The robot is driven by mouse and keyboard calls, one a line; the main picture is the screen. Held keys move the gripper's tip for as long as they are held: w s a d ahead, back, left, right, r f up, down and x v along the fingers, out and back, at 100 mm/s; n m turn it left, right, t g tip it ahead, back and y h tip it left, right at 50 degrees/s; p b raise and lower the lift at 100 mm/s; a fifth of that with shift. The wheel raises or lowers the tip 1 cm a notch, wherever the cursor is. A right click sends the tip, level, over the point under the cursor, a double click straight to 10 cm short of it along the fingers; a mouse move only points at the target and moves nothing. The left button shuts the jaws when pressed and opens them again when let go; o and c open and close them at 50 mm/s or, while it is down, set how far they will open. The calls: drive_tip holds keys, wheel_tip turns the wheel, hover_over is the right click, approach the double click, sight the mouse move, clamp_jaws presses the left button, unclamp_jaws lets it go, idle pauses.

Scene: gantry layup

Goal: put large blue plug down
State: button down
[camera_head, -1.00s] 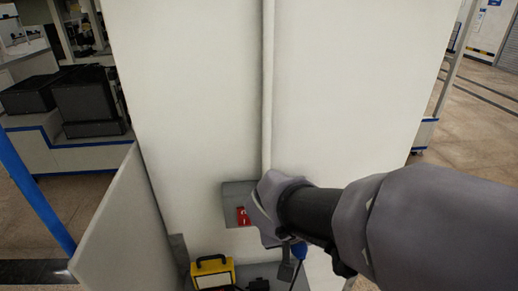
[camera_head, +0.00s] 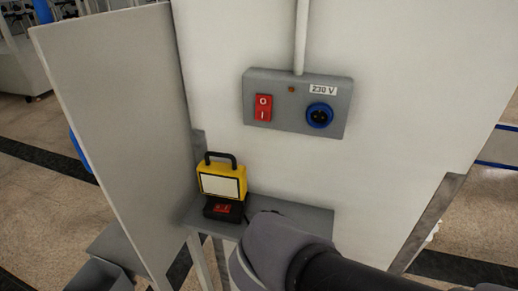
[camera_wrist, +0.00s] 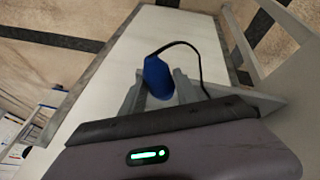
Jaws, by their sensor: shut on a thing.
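The large blue plug (camera_wrist: 157,78) is between the two grey fingers of my gripper (camera_wrist: 160,82) in the wrist view, and the gripper is shut on it. A dark cable runs from the plug over to the right. In the head view my arm covers the lower middle, in front of the grey shelf (camera_head: 300,213), and hides the fingers and the plug. I cannot tell whether the plug touches the shelf.
A grey box (camera_head: 285,124) on the white wall has a red switch (camera_head: 263,107) and an empty blue socket (camera_head: 320,114) labelled 230 V. A yellow lamp (camera_head: 222,181) stands at the shelf's left end. A grey side panel (camera_head: 115,110) bounds the left.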

drive_tip(key=shift+d+f, duration=0.15)
drive_tip(key=shift+f, duration=0.35)
drive_tip(key=w+d, duration=0.1)
drive_tip(key=w, duration=0.3)
drive_tip(key=w+d+b, duration=0.1)
drive_tip(key=w+d, duration=0.1)
drive_tip(key=w, duration=0.3)
drive_tip(key=w+d+f, duration=0.1)
drive_tip(key=w, duration=0.4)
drive_tip(key=shift+d, duration=0.25)
drive_tip(key=shift+w+d+f+b, duration=0.1)
drive_tip(key=shift+w+f+b, duration=0.1)
drive_tip(key=shift+f+b, duration=0.7)
drive_tip(key=shift+w+d+f+b, duration=0.15)
drive_tip(key=shift+f+b, duration=0.45)
drive_tip(key=shift+f, duration=0.55)
drive_tip(key=c, duration=1.2)
unclamp_jaws()
